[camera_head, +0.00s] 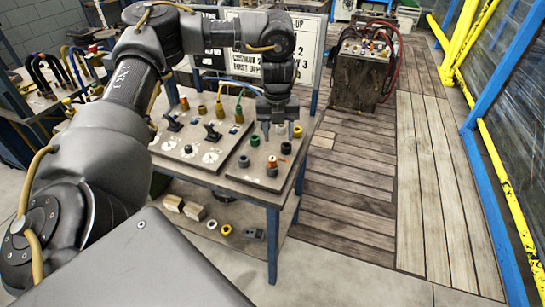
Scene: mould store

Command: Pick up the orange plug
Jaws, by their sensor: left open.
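A small orange plug (272,161) stands upright on the front right panel (240,177) on the workbench, near its front edge. Another orange-topped piece (184,103) stands at the back of the left panel. My left gripper (273,132) points down over the right panel, open, with its fingers apart and nothing seen between them. In the picture its fingertips are just above and behind the front orange plug, apart from it. The gripper hides part of the panel behind it. My right gripper is not in view.
Dark and yellow plugs stand close by, including a grey one (244,161) and a yellow one (297,131). The left panel (190,145) has levers and dials. Blocks and rings lie on the lower shelf. The plank floor (420,180) at right is clear.

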